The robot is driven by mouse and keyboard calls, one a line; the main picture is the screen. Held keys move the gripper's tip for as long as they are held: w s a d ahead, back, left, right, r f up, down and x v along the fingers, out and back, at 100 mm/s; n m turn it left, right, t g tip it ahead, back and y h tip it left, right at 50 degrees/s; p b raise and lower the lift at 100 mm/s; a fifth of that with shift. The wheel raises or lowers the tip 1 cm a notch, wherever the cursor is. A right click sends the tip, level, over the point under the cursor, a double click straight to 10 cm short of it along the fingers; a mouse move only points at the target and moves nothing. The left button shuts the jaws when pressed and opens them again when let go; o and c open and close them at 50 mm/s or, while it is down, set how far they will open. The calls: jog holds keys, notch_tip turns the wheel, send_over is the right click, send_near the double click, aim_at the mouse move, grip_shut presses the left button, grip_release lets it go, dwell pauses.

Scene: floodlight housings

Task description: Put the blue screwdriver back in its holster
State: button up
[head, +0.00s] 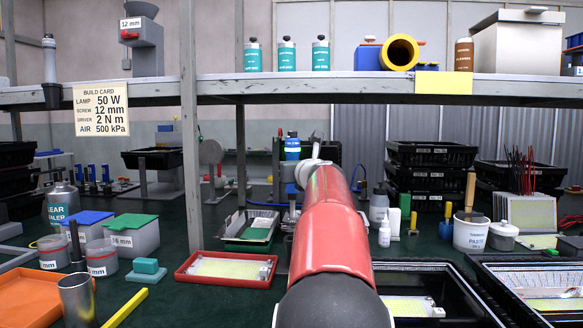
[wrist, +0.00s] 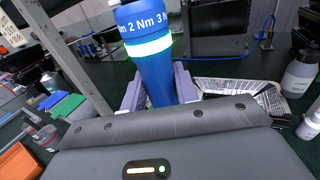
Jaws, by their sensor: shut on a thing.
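The blue screwdriver (wrist: 155,75) stands large in the wrist view, with a printed Nm scale and a glowing green ring. My gripper (wrist: 160,92) is shut on it, its grey-purple fingers on either side. In the head view the screwdriver (head: 292,149) shows upright beyond the end of my red arm, which hides my gripper and the tool's lower part. A black holster-like cup (head: 52,96) hangs at the shelf edge on the far left, with a pale grey tool (head: 49,55) upright in it. I cannot make out an empty holster.
A shelf (head: 280,90) with a post (head: 190,150) crosses above the bench. A red tray (head: 225,283), a tray with green pieces (head: 250,243) and stacked black crates (head: 430,170) surround my arm.

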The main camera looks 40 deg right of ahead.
jog(key=shift+r, duration=0.2)
jog(key=b, duration=0.6)
send_over(294, 215)
jog(key=f, duration=0.5)
jog(key=shift+w+d+f, duration=0.1)
jog(key=shift+w+f, duration=0.25)
jog(key=shift+f, duration=0.05)
jog(key=shift+f+b, duration=3.05)
jog(key=shift+f, duration=0.7)
dwell(0.5)
jog(key=o, duration=1)
jog(key=shift+r, duration=0.1)
jog(key=shift+o, duration=0.7)
jog(key=shift+s, duration=0.1)
jog(key=v, duration=0.7)
jog(key=shift+s+b, duration=0.35)
jog(key=shift+b, duration=0.1)
